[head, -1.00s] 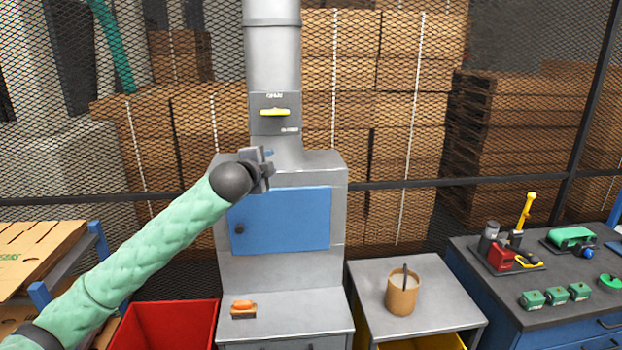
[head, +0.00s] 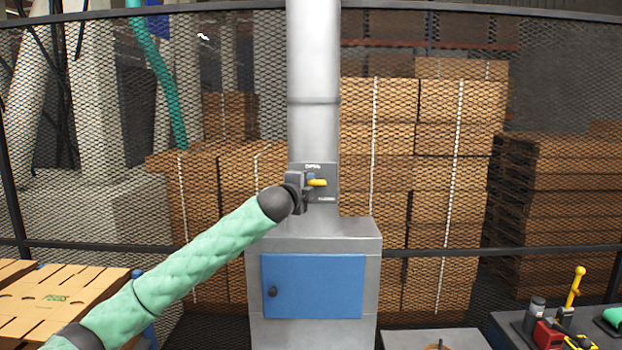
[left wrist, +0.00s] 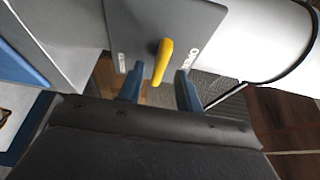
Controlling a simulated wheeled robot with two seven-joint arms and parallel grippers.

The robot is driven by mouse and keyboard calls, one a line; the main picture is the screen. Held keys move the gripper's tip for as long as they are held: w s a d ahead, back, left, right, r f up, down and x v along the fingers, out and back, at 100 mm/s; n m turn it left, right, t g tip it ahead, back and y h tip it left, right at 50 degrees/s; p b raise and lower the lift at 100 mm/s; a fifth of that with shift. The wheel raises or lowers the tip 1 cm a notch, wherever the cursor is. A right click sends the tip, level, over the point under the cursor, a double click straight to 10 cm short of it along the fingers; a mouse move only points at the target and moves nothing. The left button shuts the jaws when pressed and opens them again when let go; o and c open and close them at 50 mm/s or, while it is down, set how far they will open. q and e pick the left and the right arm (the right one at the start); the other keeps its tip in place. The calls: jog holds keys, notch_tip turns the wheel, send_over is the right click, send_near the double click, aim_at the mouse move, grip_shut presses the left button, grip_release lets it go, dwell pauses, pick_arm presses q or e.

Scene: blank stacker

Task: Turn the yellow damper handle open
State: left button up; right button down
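The yellow damper handle (head: 318,183) lies about horizontal on a grey plate (head: 327,169) on the metal duct. The plate has a small label above the handle and another at its lower right. My left gripper (head: 308,180) is at the plate, covering the handle's left part in the head view. In the left wrist view, the gripper (left wrist: 160,78) is open, its two blue fingers apart. The yellow handle (left wrist: 164,58) shows between and just beyond the fingertips, with gaps on both sides. Contact is not visible. My right gripper is not in view.
Below the duct stands a grey cabinet with a blue door (head: 315,286). A wire mesh fence (head: 100,150) runs behind, with stacked cartons (head: 460,140) beyond it. Flat cardboard (head: 60,300) lies at the lower left. A bench with tools (head: 560,325) is at the lower right.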

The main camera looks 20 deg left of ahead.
pick_arm(q)
jog(key=shift+w+f+p, duration=0.1)
jog(key=shift+w+p, duration=0.25)
jog(key=shift+w, duration=0.7)
jog(key=shift+d, duration=0.1)
